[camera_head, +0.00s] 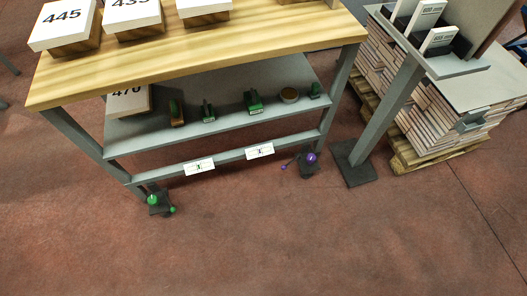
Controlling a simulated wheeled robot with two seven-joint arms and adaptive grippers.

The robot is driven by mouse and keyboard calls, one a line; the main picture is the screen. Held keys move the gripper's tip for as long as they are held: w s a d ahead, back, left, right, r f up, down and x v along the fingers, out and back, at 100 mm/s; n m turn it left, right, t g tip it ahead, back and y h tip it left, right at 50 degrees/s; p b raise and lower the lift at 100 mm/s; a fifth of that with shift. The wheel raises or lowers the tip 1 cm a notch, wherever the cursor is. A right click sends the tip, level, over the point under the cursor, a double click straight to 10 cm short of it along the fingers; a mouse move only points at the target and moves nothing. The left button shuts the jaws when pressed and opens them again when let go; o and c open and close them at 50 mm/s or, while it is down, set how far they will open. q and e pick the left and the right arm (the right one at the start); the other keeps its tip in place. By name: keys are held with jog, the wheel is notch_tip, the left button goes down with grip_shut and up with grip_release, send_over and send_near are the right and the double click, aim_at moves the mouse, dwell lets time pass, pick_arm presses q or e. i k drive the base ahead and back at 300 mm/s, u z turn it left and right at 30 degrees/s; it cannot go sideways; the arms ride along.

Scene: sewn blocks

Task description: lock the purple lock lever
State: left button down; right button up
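The purple lock lever (284,167) is small and sticks out to the left of a dark caster at the foot of the cart's right front leg. A larger purple knob (312,158) sits on top of that caster. A similar green knob (153,199) and a small green lever end (172,210) show on the caster at the left front leg. Neither of my grippers is in view.
The cart has a wooden top (200,55) with numbered blocks and a grey lower shelf (240,102) with green-handled tools. A grey post on a dark base plate (352,163) stands right of the purple caster. A pallet (430,150) holds stacked blocks. The floor in front is clear.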

aim_at(283, 167)
jog(key=k, duration=0.65)
jog(key=u, duration=0.5)
jog(key=i, duration=0.4)
jog(key=u, duration=0.6)
jog(key=i, duration=1.15)
jog(key=z, duration=0.75)
